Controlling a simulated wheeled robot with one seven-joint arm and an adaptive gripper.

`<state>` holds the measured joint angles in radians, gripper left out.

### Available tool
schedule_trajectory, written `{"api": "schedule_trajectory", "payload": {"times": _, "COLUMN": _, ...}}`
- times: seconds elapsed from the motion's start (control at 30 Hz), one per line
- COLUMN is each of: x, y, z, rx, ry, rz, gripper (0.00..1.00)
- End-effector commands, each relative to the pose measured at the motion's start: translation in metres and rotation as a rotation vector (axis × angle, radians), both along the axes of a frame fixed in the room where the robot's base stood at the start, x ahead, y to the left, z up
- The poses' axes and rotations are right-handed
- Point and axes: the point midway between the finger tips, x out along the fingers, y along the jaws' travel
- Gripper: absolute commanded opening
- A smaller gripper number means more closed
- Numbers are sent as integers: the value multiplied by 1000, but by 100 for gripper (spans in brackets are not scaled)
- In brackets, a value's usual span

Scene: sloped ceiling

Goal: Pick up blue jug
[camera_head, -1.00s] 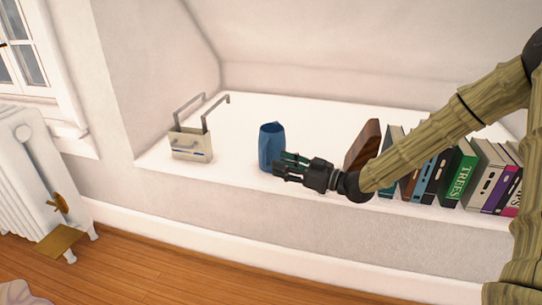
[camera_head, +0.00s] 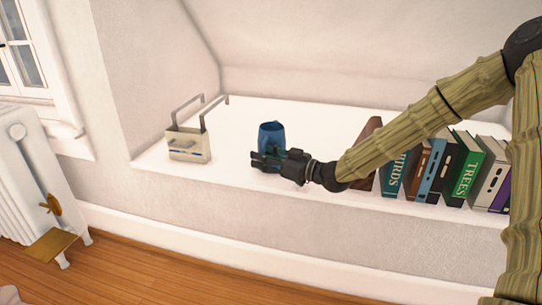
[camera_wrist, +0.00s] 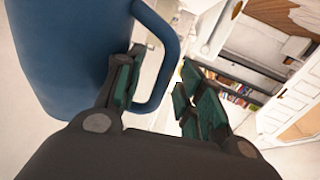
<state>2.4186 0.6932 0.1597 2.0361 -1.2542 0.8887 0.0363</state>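The blue jug (camera_head: 271,133) stands upright on the white ledge, partly hidden behind my gripper (camera_head: 256,161). In the wrist view the jug's body (camera_wrist: 70,50) fills the upper left, and its handle (camera_wrist: 172,50) curves out to the right. My gripper is open in the wrist view (camera_wrist: 160,92), with the fingers spread apart. The handle's loop lies between the fingers, and the left finger overlaps the gap between handle and body. I cannot tell whether either finger touches the jug.
A cream basket (camera_head: 188,144) with grey handles stands to the left on the ledge (camera_head: 225,172). A brown wooden block (camera_head: 370,136) and a row of books (camera_head: 440,172) stand to the right. The sloped ceiling (camera_head: 370,55) rises behind. A radiator (camera_head: 35,180) is at far left.

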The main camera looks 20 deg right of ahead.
Motion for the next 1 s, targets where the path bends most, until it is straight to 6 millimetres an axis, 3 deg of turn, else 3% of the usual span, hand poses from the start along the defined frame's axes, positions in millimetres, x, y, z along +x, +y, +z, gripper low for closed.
{"api": "schedule_trajectory", "payload": {"times": 0.13, "x": 0, "y": 0, "z": 1, "rx": 0, "ry": 0, "rz": 0, "gripper": 38}}
{"api": "schedule_trajectory", "payload": {"times": 0.33, "x": 0, "y": 0, "z": 1, "rx": 0, "ry": 0, "rz": 0, "gripper": 2}}
{"api": "schedule_trajectory", "payload": {"times": 0.37, "x": 0, "y": 0, "z": 1, "rx": 0, "ry": 0, "rz": 0, "gripper": 0}}
{"api": "schedule_trajectory", "payload": {"times": 0.83, "x": 0, "y": 0, "z": 3, "rx": 0, "ry": -3, "rz": 0, "gripper": 0}}
{"api": "schedule_trajectory", "payload": {"times": 1.0, "x": 0, "y": 0, "z": 13, "rx": -1, "ry": -4, "rz": 0, "gripper": 0}}
